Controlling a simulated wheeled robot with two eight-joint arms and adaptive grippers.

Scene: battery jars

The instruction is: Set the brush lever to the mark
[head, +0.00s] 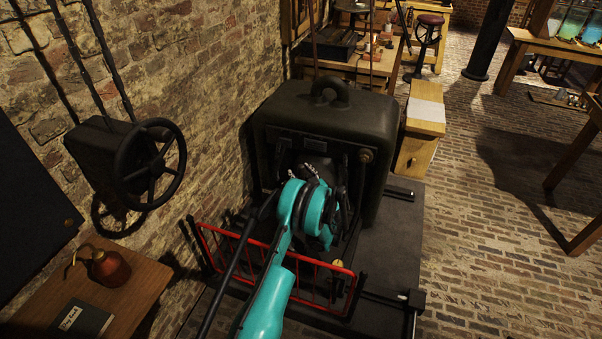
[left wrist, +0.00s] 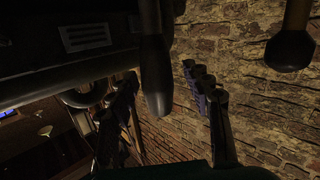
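The dark machine (head: 325,120) stands by the brick wall in the head view, with my teal left arm reaching to its front. My left gripper (head: 314,172) is mostly hidden there by my own wrist. In the left wrist view my left gripper (left wrist: 163,105) is open, its two dark fingers apart. A dark rounded handle (left wrist: 156,80), perhaps the brush lever, hangs from above and shows between the fingers; I cannot tell whether they touch it. I cannot make out the mark. My right gripper is not in view.
A red guard rail (head: 215,240) crosses in front of the machine. A long black rod (head: 232,265) slants beside my arm. A handwheel (head: 148,165) is on the wall. A small table (head: 135,285) holds a red oil can (head: 109,267). A second dark knob (left wrist: 290,46) shows at the upper right.

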